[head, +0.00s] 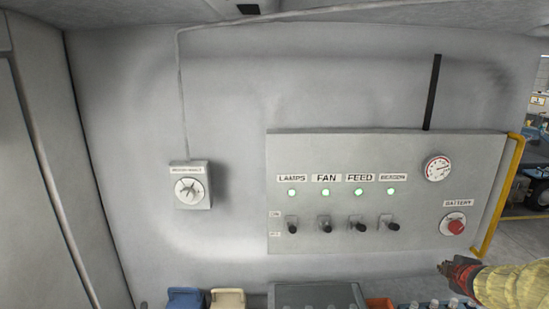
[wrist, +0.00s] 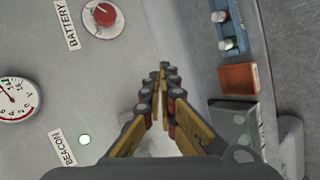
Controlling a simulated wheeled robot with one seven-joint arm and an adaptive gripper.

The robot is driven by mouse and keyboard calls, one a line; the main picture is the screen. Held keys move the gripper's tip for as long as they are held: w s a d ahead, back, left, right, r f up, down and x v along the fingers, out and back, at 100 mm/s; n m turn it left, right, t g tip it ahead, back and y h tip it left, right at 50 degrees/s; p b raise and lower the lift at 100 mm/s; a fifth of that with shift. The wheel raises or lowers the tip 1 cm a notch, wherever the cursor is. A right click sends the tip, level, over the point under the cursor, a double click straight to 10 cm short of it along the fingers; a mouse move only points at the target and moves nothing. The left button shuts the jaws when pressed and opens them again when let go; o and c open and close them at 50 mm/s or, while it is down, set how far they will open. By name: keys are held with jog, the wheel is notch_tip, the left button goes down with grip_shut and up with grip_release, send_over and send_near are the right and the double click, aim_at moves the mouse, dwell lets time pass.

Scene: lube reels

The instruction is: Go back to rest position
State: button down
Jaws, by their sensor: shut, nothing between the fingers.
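My gripper (head: 446,270) is at the lower right in the head view, below the battery knob and in front of the wall. In the wrist view my gripper (wrist: 162,72) has its fingertips together, with nothing between them. The control panel (head: 400,145) has LAMPS, FAN, FEED and BEACON switches with green lights lit above them. The red battery knob (head: 455,227) sits at the panel's lower right; it also shows at the top of the wrist view (wrist: 104,14). The gripper is apart from the knob and the switches.
A small dial box (head: 191,187) is on the wall at left. Along the bottom are a blue bin (head: 186,298), a cream bin (head: 228,298), a grey box (head: 315,295), an orange bin (head: 380,303) and several bottles. A yellow rail (head: 499,200) edges the panel's right side.

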jog(key=s+a+m+g, duration=0.3)
jog(key=s+a+m, duration=0.4)
jog(key=s, duration=0.4)
jog(key=s+a+m+g, duration=0.3)
jog(key=s+a+m, duration=0.35)
jog(key=s, duration=0.45)
jog(key=s+a+r+y, duration=0.1)
jog(key=s+a, duration=0.2)
jog(key=a, duration=0.3)
jog(key=s+a+r+y+b, duration=0.1)
jog(key=s+a, duration=0.3)
jog(key=a, duration=0.3)
jog(key=s+a+r+t+y+b, duration=0.1)
jog(key=s+a+y, duration=0.1)
jog(key=s+a, duration=0.2)
jog(key=a, duration=0.3)
jog(key=shift+a+r, duration=0.2)
jog(key=shift+s+n, duration=0.1)
jog(key=shift+n, duration=0.15)
